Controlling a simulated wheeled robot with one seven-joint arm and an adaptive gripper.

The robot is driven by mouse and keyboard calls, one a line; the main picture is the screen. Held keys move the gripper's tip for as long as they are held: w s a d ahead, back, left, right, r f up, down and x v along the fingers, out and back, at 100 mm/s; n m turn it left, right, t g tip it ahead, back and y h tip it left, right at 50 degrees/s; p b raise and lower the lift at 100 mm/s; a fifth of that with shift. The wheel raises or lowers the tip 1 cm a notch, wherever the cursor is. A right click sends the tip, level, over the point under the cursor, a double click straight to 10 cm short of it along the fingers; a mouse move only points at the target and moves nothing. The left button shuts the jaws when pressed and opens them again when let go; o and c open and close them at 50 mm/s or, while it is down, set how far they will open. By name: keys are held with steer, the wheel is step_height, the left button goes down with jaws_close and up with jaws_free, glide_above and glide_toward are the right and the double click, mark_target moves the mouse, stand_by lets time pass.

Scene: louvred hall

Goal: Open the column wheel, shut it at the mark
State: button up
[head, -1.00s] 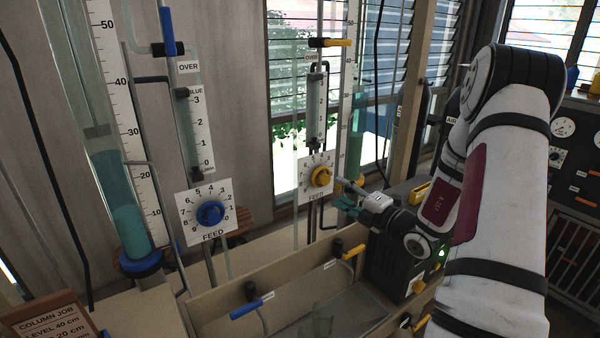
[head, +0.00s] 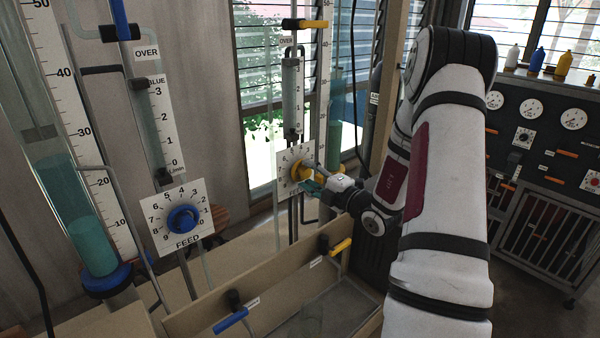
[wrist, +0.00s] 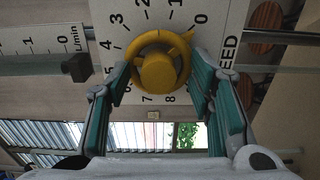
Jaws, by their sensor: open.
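The yellow feed wheel (head: 298,172) sits on a white numbered dial plate (head: 281,158) below the smaller right-hand flow tube. In the wrist view the yellow wheel (wrist: 158,62) is close, its small pointer near the 0. My gripper (head: 310,181) is at this wheel. In the wrist view my gripper (wrist: 160,78) is open, with one teal finger on each side of the wheel; I cannot tell whether they touch it. The blue feed wheel (head: 184,219) is on the left dial. The left column (head: 90,240) and the right column (head: 341,110) both hold teal liquid.
A blue-handled valve (head: 231,320) and a yellow-handled valve (head: 341,246) are at the trough (head: 270,275) below the wheels. A wooden post (head: 388,85) stands behind my arm. A gauge panel (head: 545,130) is at the right.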

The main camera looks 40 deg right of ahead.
steer(key=shift+s, duration=0.15)
steer(key=shift+w+r+b, duration=0.1)
steer(key=shift+w+b, duration=0.25)
steer(key=shift+w, duration=0.65)
